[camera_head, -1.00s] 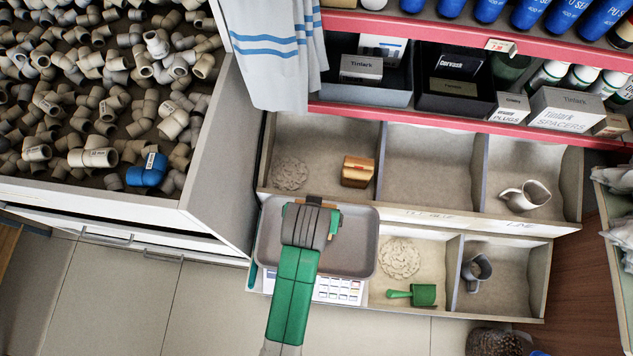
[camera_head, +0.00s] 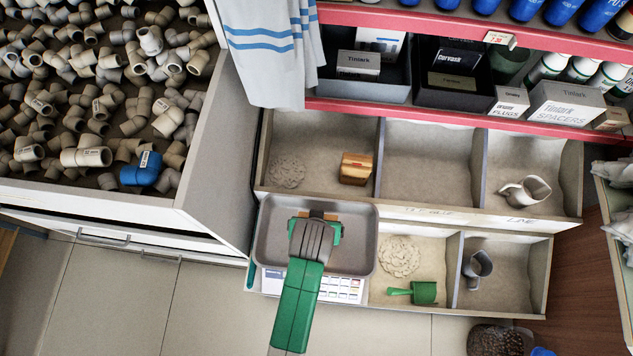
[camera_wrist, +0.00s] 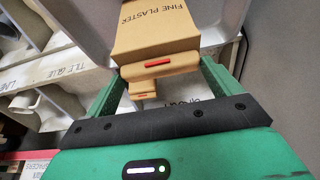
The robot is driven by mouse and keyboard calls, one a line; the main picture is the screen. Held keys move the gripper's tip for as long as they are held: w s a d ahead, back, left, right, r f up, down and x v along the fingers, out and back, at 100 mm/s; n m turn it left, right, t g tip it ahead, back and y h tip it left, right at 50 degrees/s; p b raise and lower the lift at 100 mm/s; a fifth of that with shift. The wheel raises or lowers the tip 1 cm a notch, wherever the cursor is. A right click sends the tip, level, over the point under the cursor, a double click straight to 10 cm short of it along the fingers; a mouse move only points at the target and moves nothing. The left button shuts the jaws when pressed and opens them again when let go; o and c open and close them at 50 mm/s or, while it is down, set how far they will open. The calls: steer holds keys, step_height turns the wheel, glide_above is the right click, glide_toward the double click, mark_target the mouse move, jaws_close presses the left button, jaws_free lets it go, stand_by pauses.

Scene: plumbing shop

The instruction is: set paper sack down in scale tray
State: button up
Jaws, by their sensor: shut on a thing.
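My gripper (camera_head: 315,222) is over the grey scale tray (camera_head: 270,238). In the wrist view my gripper (camera_wrist: 158,78) is shut on a brown paper sack (camera_wrist: 155,38) marked "FINE PLASTER", with a red strip on its folded end. In the head view only tan edges of the sack (camera_head: 333,216) show beside the fingers; the rest is hidden under my gripper. The sack is within the tray's outline, but I cannot tell whether it touches the tray floor.
A green scoop (camera_head: 424,292) lies in the bin to the right, near a pale heap (camera_head: 399,257). The scale's keypad (camera_head: 342,288) is in front of the tray. A striped towel (camera_head: 268,50) hangs behind.

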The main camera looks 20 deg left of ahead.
steer(key=shift+f, duration=0.65)
steer(key=shift+f, duration=0.2)
steer(key=o, duration=1.6)
steer(key=shift+r, duration=0.3)
steer(key=p+v, duration=0.4)
steer(key=v, duration=0.7)
steer(key=shift+s+d+r, duration=0.1)
steer(key=shift+s+r, duration=0.15)
steer(key=shift+r, duration=0.05)
